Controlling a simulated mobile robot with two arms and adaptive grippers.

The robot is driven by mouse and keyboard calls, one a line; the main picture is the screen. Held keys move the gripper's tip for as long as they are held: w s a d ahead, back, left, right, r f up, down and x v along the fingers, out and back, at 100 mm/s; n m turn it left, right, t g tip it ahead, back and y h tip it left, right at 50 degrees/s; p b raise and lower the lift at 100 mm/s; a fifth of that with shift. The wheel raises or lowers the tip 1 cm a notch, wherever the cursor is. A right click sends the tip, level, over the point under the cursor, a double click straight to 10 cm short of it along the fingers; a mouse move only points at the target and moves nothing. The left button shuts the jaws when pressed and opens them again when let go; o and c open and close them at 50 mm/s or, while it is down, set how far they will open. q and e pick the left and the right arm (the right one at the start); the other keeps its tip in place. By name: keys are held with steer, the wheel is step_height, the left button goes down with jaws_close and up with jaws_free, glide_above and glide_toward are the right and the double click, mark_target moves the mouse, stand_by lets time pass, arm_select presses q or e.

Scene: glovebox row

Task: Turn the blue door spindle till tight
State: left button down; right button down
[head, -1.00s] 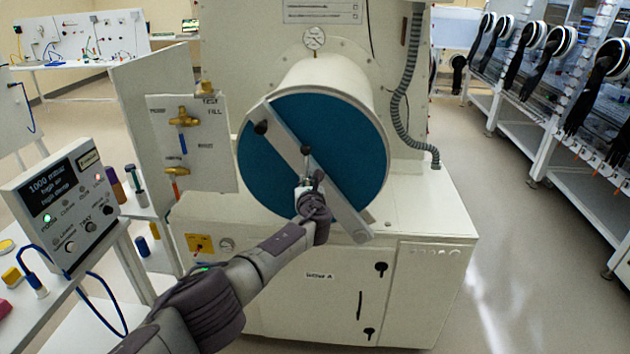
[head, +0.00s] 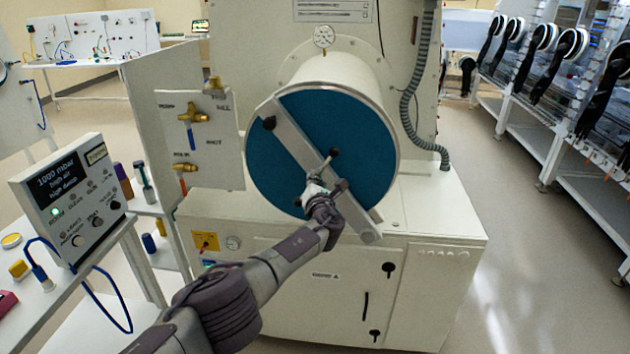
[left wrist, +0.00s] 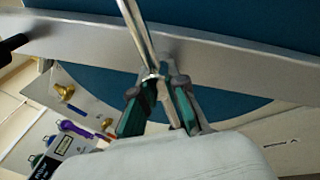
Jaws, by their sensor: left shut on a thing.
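The round blue door (head: 285,165) closes the end of a white cylinder, with a grey bar (head: 300,142) lying diagonally across it. The spindle handle (head: 330,160), a thin metal rod with a black knob at its upper end, stands at the middle of the bar and leans up to the right. My left gripper (head: 316,186) is shut on the lower part of this rod. In the left wrist view the shiny rod (left wrist: 137,30) runs down to between the green-padded fingers (left wrist: 155,98). The spindle's base is mostly hidden. My right gripper is not in view.
A valve panel (head: 205,150) with brass valves stands left of the door. A control box (head: 70,195) reading 1000 mbar sits on a bench at left. A pressure gauge (head: 324,37) is above the cylinder. Open floor (head: 520,270) lies to the right.

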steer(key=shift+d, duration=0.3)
arm_select(q)
steer(key=c, duration=1.2)
jaws_free()
steer(key=shift+f, duration=0.1)
steer(key=s+d, duration=0.2)
steer(key=s, duration=0.9)
steer(key=shift+s+d, duration=0.15)
steer(key=shift+s, duration=0.2)
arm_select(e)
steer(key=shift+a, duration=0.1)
